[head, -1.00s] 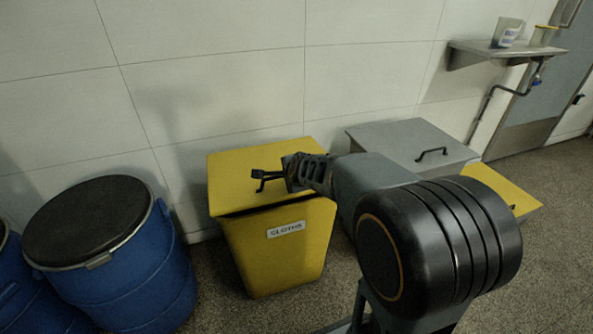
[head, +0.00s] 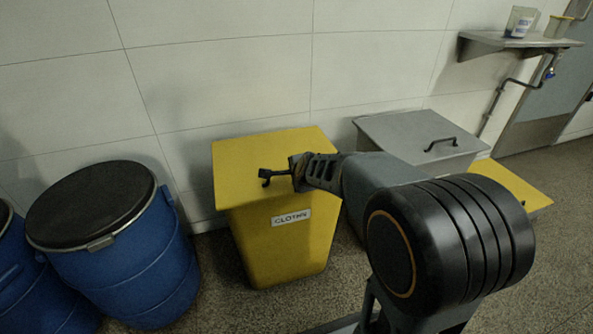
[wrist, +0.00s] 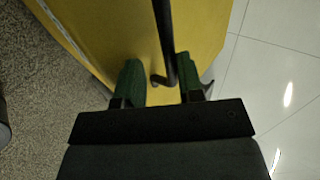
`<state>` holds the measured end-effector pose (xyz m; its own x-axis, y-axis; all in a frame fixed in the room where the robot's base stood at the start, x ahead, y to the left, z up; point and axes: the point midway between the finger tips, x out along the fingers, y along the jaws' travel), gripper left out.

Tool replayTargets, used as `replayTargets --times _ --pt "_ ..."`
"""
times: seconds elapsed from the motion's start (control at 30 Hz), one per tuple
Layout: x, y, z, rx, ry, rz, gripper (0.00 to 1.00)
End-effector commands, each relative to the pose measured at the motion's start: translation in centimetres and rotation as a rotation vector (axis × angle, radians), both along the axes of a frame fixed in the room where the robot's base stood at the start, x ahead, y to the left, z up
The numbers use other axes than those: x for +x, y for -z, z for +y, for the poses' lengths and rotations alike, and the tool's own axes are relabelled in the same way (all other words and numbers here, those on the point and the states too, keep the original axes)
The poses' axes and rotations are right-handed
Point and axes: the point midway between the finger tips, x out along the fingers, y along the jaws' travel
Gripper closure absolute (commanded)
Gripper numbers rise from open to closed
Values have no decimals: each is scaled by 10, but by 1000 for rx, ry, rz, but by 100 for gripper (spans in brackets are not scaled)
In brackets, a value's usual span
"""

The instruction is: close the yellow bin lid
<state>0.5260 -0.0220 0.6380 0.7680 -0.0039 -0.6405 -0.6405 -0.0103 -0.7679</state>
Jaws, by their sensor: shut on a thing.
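The yellow bin (head: 280,250) stands against the wall, its front labelled "CLOTHS". Its yellow lid (head: 240,160) lies down over the bin's top, and I see no dark gap along the front edge in the head view. A dark bar handle (head: 266,172) stands on the lid. My gripper (head: 284,174) is at this handle, above the lid. In the wrist view the handle bar (wrist: 165,40) passes between the green fingers of my gripper (wrist: 157,75), which is shut on it. My arm hides the lid's right side in the head view.
Blue drums with black lids (head: 95,205) stand to the left. A grey lidded box (head: 415,135) and a low yellow surface (head: 510,187) are to the right. A wall shelf (head: 510,48) holds two small containers. Speckled floor (head: 215,290) is clear in front.

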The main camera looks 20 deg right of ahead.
Motion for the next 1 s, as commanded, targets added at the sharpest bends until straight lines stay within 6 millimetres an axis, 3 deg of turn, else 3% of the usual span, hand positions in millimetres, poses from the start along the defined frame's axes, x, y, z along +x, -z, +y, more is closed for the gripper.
replayTargets --times 0.03,0.17,0.37,1.0 --pt "-4 11 1 2 -3 26 74" --pt "-4 10 1 3 -4 26 62" --pt "-6 6 1 3 -4 23 62" --pt "-89 -76 1 1 -3 7 62"
